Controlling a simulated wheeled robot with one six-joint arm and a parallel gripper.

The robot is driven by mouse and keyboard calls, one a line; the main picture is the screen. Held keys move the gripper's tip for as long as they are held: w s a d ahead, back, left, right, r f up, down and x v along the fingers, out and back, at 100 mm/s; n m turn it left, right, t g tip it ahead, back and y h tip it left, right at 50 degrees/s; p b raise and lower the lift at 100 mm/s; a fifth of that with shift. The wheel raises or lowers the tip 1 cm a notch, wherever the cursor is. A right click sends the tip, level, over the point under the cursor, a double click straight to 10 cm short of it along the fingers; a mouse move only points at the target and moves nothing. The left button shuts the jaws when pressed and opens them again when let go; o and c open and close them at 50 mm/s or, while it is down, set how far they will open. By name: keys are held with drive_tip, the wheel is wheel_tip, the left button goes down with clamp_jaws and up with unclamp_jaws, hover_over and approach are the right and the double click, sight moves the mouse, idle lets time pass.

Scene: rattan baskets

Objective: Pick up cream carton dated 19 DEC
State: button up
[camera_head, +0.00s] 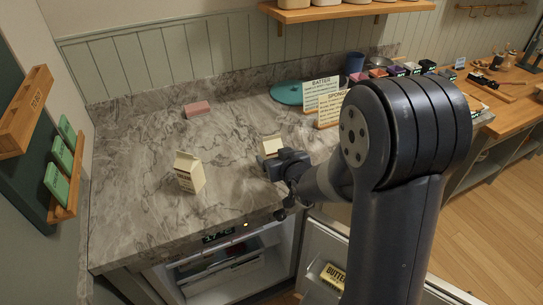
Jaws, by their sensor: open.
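A cream carton (190,175) with a gable top and dark print stands upright on the marble counter (140,215), left of my gripper. A second cream-coloured carton (271,144) shows just behind my gripper; its lower part is hidden by the gripper. The dates on both are too small to read, so I cannot tell which says 19 DEC. My gripper (271,170) is open, over the counter near its front edge, in front of the second carton. Whether it touches that carton is not clear. Nothing shows between its fingers.
A pink block (197,109) and a teal round board (287,93) lie farther back. Cards reading BATTER (321,95) and SPONGE (331,110) stand behind my arm. Below the counter, a fridge (230,270) is open, its door (335,245) swung right. The left counter is mostly clear.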

sight(272, 149)
drive_tip(key=p+x, duration=0.1)
drive_tip(key=x, duration=0.2)
drive_tip(key=shift+w+r+p, duration=0.1)
drive_tip(key=shift+w+p, duration=0.2)
drive_tip(key=shift+w, duration=0.05)
drive_tip(key=shift+x, duration=0.8)
drive_tip(key=shift+c, duration=0.3)
drive_tip(key=c, duration=1)
drive_tip(key=shift+c, duration=0.9)
drive_tip(key=shift+r, duration=0.1)
